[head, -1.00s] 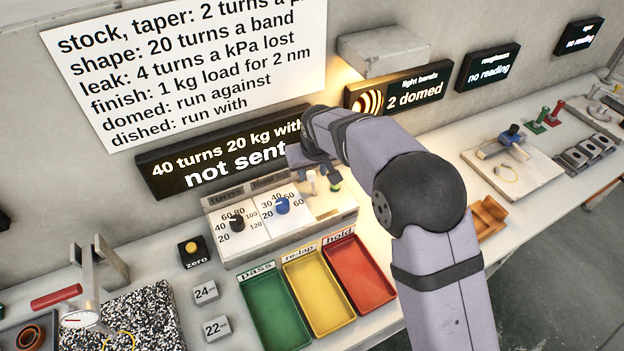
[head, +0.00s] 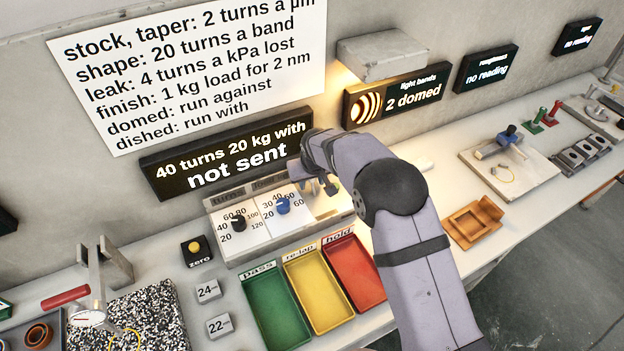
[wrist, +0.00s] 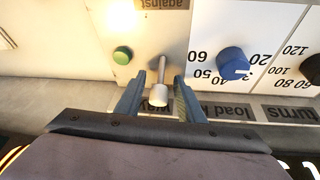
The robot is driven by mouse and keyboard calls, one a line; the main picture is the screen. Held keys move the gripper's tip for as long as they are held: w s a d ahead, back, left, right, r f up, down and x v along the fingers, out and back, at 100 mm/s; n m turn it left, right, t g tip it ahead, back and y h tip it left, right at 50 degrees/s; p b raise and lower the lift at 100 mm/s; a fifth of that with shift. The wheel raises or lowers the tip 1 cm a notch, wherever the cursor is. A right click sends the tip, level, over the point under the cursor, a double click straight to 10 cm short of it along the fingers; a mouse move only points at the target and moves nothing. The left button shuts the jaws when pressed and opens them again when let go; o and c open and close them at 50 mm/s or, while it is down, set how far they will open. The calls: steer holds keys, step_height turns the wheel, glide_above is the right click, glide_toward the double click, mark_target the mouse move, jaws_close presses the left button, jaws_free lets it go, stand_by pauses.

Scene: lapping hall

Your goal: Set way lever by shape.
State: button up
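The way lever (wrist: 161,85) is a small metal stick with a pale rounded end, on the white panel in the wrist view. Its end leans toward my gripper, by the partly hidden "way" label (wrist: 155,109). An "against" label (wrist: 165,4) lies on the far side of its base. My gripper (wrist: 159,97) is open, one finger on each side of the lever, with gaps visible. In the head view my gripper (head: 328,187) covers the lever. The light bands display (head: 398,92) reads "2 domed". The wall sign (head: 190,65) says domed: run against.
A blue load knob (wrist: 233,64) and a black turns knob (head: 238,223) are beside the lever. A green button (wrist: 122,55) is on its other side. The black display (head: 228,155) reads "40 turns 20 kg with, not sent". Green, yellow and red trays (head: 357,270) stand in front.

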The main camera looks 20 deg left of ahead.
jaws_close()
